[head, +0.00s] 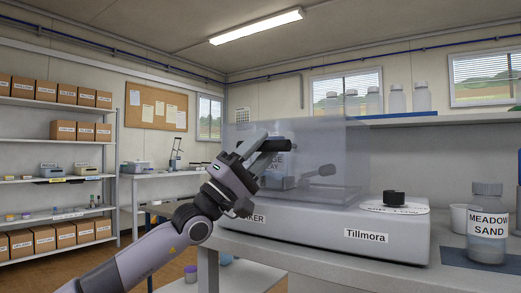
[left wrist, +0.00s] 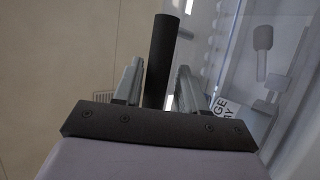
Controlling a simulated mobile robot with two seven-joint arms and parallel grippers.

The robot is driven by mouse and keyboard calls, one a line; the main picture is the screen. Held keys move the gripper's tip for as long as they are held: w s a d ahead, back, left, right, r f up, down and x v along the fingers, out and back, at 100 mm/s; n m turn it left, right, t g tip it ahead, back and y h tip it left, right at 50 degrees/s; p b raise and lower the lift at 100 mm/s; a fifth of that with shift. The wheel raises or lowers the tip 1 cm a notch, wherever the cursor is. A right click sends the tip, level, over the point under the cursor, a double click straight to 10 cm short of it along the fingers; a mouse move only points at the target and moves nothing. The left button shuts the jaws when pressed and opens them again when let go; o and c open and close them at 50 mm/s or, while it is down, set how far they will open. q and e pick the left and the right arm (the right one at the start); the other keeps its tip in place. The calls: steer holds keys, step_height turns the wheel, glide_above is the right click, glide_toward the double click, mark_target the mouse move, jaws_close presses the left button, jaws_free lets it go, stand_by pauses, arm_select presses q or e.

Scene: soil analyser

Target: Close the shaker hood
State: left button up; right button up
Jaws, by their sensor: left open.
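The shaker (head: 390,232) is a pale grey machine on the bench, labelled Tillmora, with a black knob (head: 394,198) on top. Its clear hood (head: 335,150) rises above the left part of the body; I cannot tell exactly how far it is tilted. A black bar handle (head: 276,145) is at the hood's near left side. My left gripper (head: 262,150) is at this handle. In the left wrist view the handle (left wrist: 162,50) stands between the two open fingers, with small gaps showing. A labelled container (head: 275,172) shows dimly through the hood. My right gripper is not in view.
A jar labelled Meadow Sand (head: 487,225) stands on a dark mat right of the shaker, beside a white cup (head: 458,218). A shelf (head: 415,119) with several bottles hangs above. Shelves with boxes (head: 62,130) stand far left.

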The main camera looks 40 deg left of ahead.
arm_select(q)
steer(key=shift+s+a+f, duration=0.15)
steer(key=shift+f, duration=0.1)
steer(key=b+v, duration=0.1)
steer(key=v, duration=0.5)
steer(key=shift+s+b, duration=0.2)
steer(key=shift+b, duration=0.1)
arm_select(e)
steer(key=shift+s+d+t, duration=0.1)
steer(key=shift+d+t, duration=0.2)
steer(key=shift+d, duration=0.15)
arm_select(q)
steer(key=shift+f, duration=0.15)
